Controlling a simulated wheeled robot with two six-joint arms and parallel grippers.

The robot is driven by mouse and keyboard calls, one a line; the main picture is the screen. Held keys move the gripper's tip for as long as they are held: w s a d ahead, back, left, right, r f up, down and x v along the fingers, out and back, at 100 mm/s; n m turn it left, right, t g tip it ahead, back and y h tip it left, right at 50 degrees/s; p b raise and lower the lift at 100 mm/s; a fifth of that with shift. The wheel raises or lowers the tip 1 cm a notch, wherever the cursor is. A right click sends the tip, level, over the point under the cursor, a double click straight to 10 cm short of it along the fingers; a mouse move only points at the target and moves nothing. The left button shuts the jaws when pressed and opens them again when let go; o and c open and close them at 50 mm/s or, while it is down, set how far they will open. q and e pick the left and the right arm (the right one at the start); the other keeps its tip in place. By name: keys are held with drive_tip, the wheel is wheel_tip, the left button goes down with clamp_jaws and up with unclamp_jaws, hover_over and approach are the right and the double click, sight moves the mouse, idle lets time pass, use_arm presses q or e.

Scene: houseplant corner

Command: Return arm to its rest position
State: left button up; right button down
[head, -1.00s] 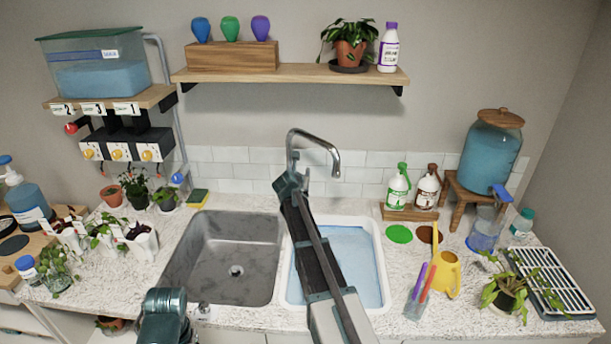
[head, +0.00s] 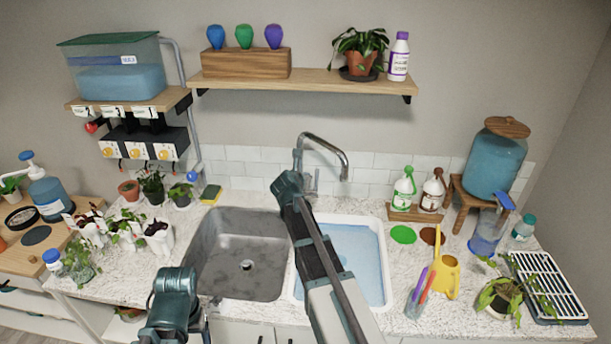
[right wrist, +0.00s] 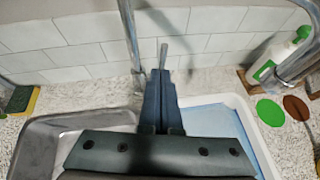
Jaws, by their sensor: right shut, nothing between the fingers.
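My right arm reaches from the bottom edge of the head view over the double sink. Its gripper (head: 287,184) is beside the tap (head: 300,160), in front of the tiled wall. In the right wrist view the two fingers (right wrist: 161,95) are together with nothing between them, and their tips are near the tap's handle (right wrist: 163,54). I cannot tell whether they touch it. A teal part of my left arm shows at the lower left of the head view, before the sink. My left gripper's fingers are not visible.
The grey basin (head: 238,255) is empty; the white basin (head: 375,265) holds blue water. Soap bottles (head: 404,187) stand right of the tap. The yellow watering can (head: 446,277), a pen cup (head: 415,303) and a potted plant (head: 500,297) stand further right. A shelf (head: 300,80) hangs above.

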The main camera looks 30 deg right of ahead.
drive_tip(key=s+a+f+m+g+y, duration=0.2)
drive_tip(key=s+a+m, duration=0.5)
drive_tip(key=s+a, duration=0.4)
drive_tip(key=s+a+f+m+g+y, duration=0.2)
drive_tip(key=s+a+f+m+g, duration=0.2)
drive_tip(key=s+a, duration=0.7)
drive_tip(key=s+a+f+m+g+y, duration=0.3)
drive_tip(key=s+a+f+m, duration=0.3)
drive_tip(key=s+a+m, duration=0.5)
drive_tip(key=shift+s+f+m+g+b, duration=0.2)
drive_tip(key=shift+s+m+g+b, duration=0.2)
drive_tip(key=shift+s+m, duration=0.25)
